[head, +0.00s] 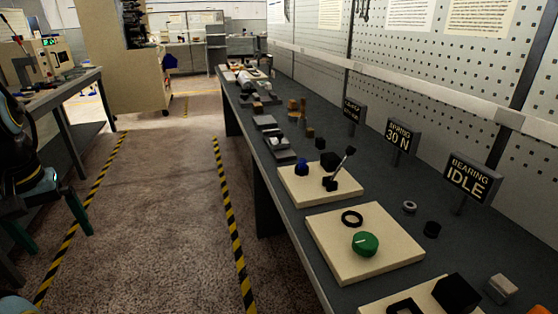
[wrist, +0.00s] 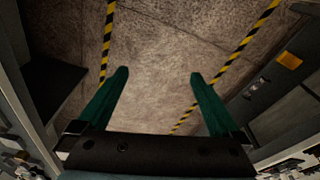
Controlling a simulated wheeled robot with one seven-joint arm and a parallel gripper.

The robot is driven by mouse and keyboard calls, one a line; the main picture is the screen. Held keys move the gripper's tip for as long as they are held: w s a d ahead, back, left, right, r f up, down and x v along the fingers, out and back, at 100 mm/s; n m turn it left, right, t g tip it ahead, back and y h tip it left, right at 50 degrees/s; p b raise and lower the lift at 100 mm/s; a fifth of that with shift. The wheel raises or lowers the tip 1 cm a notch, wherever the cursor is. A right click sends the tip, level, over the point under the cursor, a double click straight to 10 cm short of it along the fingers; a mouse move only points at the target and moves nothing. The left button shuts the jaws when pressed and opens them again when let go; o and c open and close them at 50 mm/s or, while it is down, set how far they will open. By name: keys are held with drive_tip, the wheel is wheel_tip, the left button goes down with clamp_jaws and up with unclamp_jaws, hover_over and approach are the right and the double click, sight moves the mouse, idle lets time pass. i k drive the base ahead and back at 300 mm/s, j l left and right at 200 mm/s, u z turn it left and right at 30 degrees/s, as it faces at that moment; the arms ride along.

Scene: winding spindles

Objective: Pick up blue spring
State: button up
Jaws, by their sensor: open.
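The blue spring (head: 301,167) is a small dark blue piece on a cream board (head: 293,185) on the long bench. It stands to the left of a black lever piece (head: 332,180). My gripper (head: 61,243) is at the far left of the head view, over the floor and well apart from the bench. In the wrist view my gripper (wrist: 158,73) has its two green fingers spread with only floor between them. The blue spring does not show in the wrist view.
A second cream board (head: 325,238) nearer me bears a green knob (head: 365,244) and a black ring (head: 352,218). Small signs, one reading "SPRING 30 N" (head: 402,138), stand behind the boards. A pegboard wall backs the bench. The floor aisle (head: 170,210) between striped lines is clear.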

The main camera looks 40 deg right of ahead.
sight(305, 160)
drive_tip(key=i+z, duration=0.1)
drive_tip(key=z, duration=0.35)
drive_tip(key=i+z, duration=0.1)
drive_tip(key=z, duration=0.85)
drive_tip(key=i+j+z, duration=0.5)
drive_tip(key=j, duration=0.2)
drive_tip(key=i+j+z, duration=0.25)
drive_tip(key=j, duration=0.15)
drive_tip(key=i+j, duration=0.55)
drive_tip(key=i, duration=0.05)
